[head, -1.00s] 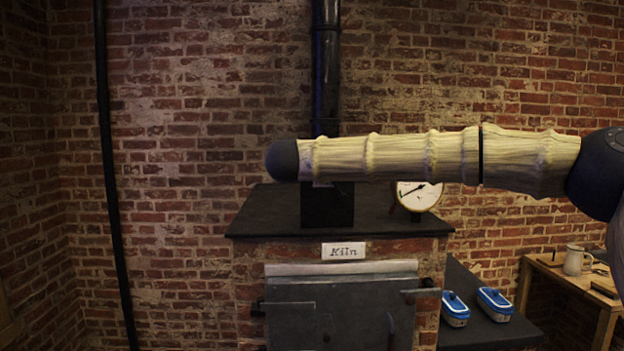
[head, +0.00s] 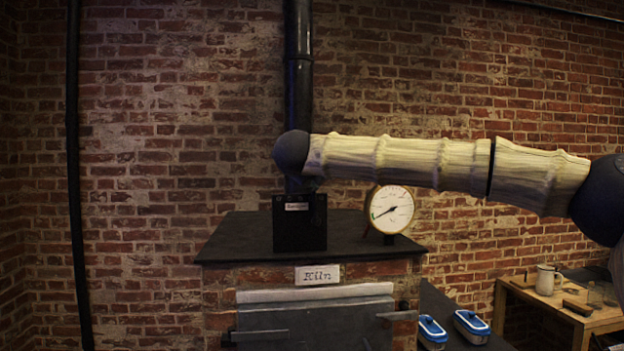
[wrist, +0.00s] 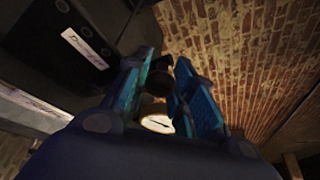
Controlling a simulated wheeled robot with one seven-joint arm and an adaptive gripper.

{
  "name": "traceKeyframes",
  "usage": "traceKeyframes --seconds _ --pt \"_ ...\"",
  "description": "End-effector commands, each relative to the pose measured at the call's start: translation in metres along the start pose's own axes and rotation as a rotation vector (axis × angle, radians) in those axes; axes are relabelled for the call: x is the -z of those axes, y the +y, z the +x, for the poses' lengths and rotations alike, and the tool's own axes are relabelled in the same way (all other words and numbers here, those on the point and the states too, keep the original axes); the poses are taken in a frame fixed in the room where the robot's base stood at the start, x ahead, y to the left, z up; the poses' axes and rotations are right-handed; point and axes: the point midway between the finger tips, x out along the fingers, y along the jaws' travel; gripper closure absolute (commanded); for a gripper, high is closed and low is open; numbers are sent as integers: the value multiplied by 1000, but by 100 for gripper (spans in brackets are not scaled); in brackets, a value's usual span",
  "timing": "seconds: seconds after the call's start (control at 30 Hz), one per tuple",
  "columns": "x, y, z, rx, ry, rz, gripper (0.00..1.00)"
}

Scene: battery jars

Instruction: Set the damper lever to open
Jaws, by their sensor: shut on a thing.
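The damper box (head: 300,226) is a black block at the foot of the flue pipe on the kiln top. Its white label (wrist: 84,47), reading roughly "Damper", shows at the upper left of the wrist view. My gripper (wrist: 167,62) has blue fingers, beside the box in the wrist view. They are shut on a dark rounded piece (wrist: 158,82), which looks like the damper lever's knob. The rest of the lever and its setting are hidden. In the head view my arm crosses in front of the pipe, and my gripper cannot be made out.
A round white gauge (head: 390,209) stands on the kiln top right of the box; it also shows between my fingers (wrist: 157,124). The Kiln sign (head: 317,274) is below. Two blue-lidded containers (head: 470,326) and a wooden table (head: 535,302) with a mug are at right.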

Motion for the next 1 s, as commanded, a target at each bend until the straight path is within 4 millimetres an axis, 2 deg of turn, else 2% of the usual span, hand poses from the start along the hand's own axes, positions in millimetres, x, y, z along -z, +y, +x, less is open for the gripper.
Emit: traceKeyframes --seconds 0.23,0.27,0.37,0.4,0.77,0.87,1.0 --pt "1 -2 1 3 2 2 100" --pt "1 -2 1 3 2 2 74" --pt "0 -2 1 3 2 2 55" --pt "0 -2 1 3 1 2 53" --pt "0 -1 -3 2 0 0 53" --pt "0 -2 -11 1 0 0 53" --pt "0 -2 -33 3 -2 -1 53"
